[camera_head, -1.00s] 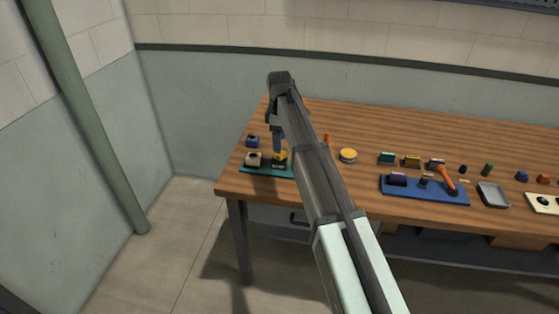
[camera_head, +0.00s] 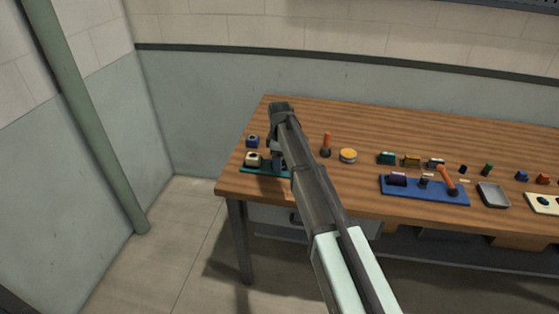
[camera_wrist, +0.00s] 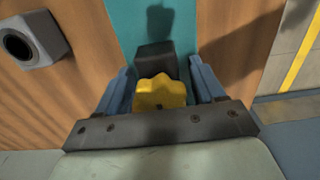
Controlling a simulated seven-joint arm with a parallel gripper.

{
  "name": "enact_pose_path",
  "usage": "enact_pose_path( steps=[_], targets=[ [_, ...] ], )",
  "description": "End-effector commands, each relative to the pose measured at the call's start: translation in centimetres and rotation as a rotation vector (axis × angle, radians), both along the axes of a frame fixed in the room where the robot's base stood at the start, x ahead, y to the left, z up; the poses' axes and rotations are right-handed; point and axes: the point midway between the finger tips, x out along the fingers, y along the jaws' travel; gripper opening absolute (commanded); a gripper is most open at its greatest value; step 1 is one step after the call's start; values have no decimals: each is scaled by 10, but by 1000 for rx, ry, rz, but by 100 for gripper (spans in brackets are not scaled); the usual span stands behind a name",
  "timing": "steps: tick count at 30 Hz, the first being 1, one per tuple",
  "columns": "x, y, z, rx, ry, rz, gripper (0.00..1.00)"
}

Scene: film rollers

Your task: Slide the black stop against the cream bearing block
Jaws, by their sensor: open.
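The black stop (camera_wrist: 155,60) with its scalloped yellow knob (camera_wrist: 160,93) is on the teal base plate (camera_wrist: 130,12) in the wrist view. My gripper (camera_wrist: 161,84) is open, with one blue finger on each side of the stop and knob; contact cannot be told. In the head view my gripper (camera_head: 279,165) is low over the teal plate (camera_head: 258,171) and hides the stop. The cream bearing block (camera_head: 252,159) stands on that plate, just left of my gripper. It does not show in the wrist view.
A blue block (camera_head: 252,141) sits behind the plate. A grey-looking block with a dark bore (camera_wrist: 30,40) is left in the wrist view. Right of my gripper are an orange-handled tool (camera_head: 326,145), a yellow-topped round tin (camera_head: 348,156) and a blue tray (camera_head: 425,190) with parts.

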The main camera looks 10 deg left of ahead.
Motion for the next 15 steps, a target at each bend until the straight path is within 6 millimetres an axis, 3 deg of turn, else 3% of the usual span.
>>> enact_pose_path(
  steps=[2, 15],
  targets=[
    [0, 0, 0, 0, 0, 0, 67],
    [0, 0, 0, 0, 0, 0, 25]
  ],
)
